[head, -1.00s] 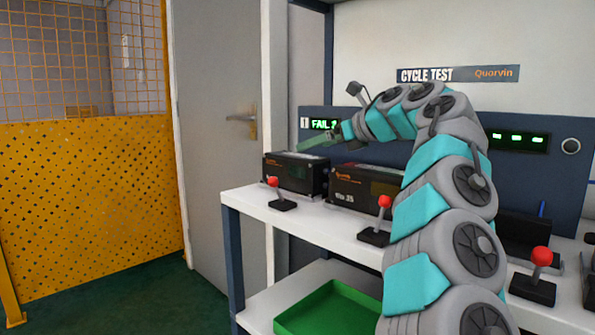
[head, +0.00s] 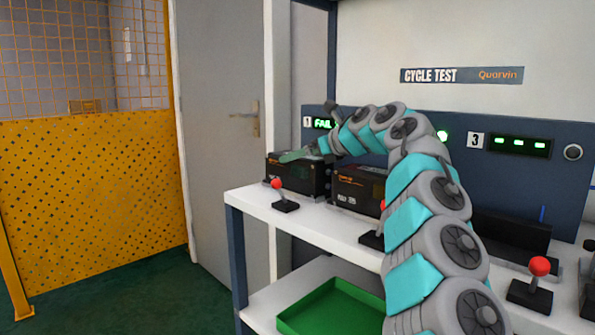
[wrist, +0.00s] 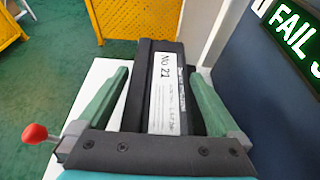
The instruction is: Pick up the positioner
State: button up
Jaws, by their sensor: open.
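The positioner, a black box (head: 312,177) with orange lettering, stands at the left end of the white bench, below the display reading FAIL. In the wrist view its top (wrist: 187,100) carries a white label reading "NO 21". My gripper (head: 292,156) is over this box, and its green fingers (wrist: 160,92) are open, one along each side of it. I cannot tell whether the fingers touch the box. A second black box (head: 358,188) stands to its right, partly behind my arm.
Levers with red knobs (head: 277,184) stand in front of the boxes; one knob (wrist: 35,134) is close to the left finger in the wrist view. The panel (head: 560,175) rises behind. A green tray (head: 318,318) lies on the lower shelf. A yellow guard (head: 90,210) stands left.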

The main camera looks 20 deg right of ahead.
jog(key=shift+r, duration=0.1)
grip_shut()
dwell(0.6)
